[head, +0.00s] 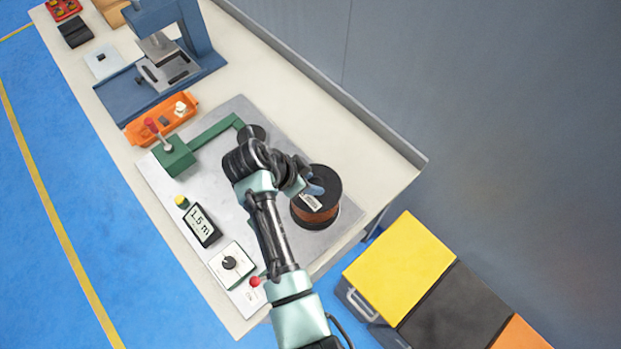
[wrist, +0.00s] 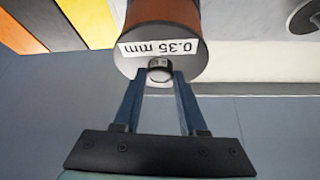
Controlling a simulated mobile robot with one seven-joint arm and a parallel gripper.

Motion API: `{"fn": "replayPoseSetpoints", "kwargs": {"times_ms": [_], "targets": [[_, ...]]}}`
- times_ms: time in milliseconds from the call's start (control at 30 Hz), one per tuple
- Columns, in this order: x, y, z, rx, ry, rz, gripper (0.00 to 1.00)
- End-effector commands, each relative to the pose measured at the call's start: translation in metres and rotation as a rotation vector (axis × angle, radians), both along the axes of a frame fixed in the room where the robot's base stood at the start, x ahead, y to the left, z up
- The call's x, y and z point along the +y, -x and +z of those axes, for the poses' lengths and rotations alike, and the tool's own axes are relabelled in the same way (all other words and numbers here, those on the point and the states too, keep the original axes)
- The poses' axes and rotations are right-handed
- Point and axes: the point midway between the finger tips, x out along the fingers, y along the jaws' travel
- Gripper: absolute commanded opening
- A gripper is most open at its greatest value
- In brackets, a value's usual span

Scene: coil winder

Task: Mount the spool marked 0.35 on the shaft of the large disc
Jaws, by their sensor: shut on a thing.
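The spool marked 0.35 (wrist: 160,47) has copper-brown winding, a flange and a white label reading "0.35 mm". In the head view the spool (head: 318,213) is at the right end of the grey plate, with its black flange upward. My gripper (wrist: 161,75) is shut on the small round hub end of the spool. In the head view my gripper (head: 313,188) is at the flange, partly hidden by my wrist. I cannot make out the large disc or its shaft under the spool, nor whether the spool rests on them.
The grey plate (head: 180,205) carries a green arm (head: 213,130), a display (head: 201,224) reading 1.5 m, and a knob box (head: 231,264). An orange tray (head: 162,119) and a blue press (head: 150,82) stand further back. Coloured bins (head: 400,258) are at lower right, beside a grey wall (head: 480,120).

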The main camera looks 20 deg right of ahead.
Motion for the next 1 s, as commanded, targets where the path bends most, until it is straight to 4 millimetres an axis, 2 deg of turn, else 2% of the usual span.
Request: {"fn": "replayPoseSetpoints", "kwargs": {"times_ms": [1000], "targets": [[-0.001, -0.003, -0.022, -0.009, 0.005, 0.001, 0.0]]}}
